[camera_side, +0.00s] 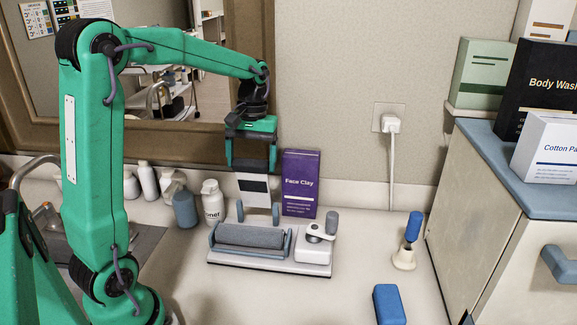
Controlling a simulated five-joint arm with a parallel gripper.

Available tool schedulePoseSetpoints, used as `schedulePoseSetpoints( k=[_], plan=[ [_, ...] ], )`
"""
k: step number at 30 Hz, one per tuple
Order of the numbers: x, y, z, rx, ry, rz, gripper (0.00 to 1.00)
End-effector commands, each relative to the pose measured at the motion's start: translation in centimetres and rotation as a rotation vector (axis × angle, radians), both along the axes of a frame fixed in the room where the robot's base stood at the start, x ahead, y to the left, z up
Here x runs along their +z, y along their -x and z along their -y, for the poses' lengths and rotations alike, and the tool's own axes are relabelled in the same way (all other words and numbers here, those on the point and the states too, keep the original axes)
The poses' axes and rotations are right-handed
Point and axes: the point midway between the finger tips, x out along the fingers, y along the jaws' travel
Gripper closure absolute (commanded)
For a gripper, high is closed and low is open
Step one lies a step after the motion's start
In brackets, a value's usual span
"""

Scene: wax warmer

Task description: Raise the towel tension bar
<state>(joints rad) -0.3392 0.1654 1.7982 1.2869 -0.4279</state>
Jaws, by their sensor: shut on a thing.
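A low device with a white base (319,268) stands on the counter, carrying a grey roller (250,237) between blue-grey side pieces. I cannot clearly tell which part is the towel tension bar. A white plate with a dark panel (252,198) stands upright above and behind the roller. A short blue-grey post (276,213) shows below its right corner. My gripper (252,171) points down above the device, its green fingers on both sides of the plate's top and shut on it. The exact contact and the plate's link to the device are too small to tell.
A purple Face Clay box (300,183) stands close behind the device. Several bottles (185,209) stand to its left. A white knob unit (317,240) sits on the base's right end. A blue-handled stamp (412,230) and a blue block (389,303) are further right. Front counter is clear.

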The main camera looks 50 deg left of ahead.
Motion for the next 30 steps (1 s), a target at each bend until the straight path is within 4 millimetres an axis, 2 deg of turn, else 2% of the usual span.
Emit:
schedulePoseSetpoints(
  k=[3,9,24,25,27,30],
  plan=[
    [-0.1,-1.1,-1.1,0.011,-0.001,0.005,0.58],
    [-0.1,-2.0,-1.9,0.009,0.001,0.004,0.58],
    [-0.2,-2.3,-2.1,0.007,0.003,-0.001,0.59],
    [-0.2,-2.2,-2.1,0.007,0.003,-0.001,0.16],
    [-0.2,-2.2,-2.1,0.005,0.004,-0.002,0.02],
    [-0.1,-2.2,-2.0,0.004,0.003,-0.001,0.00]
  ],
)
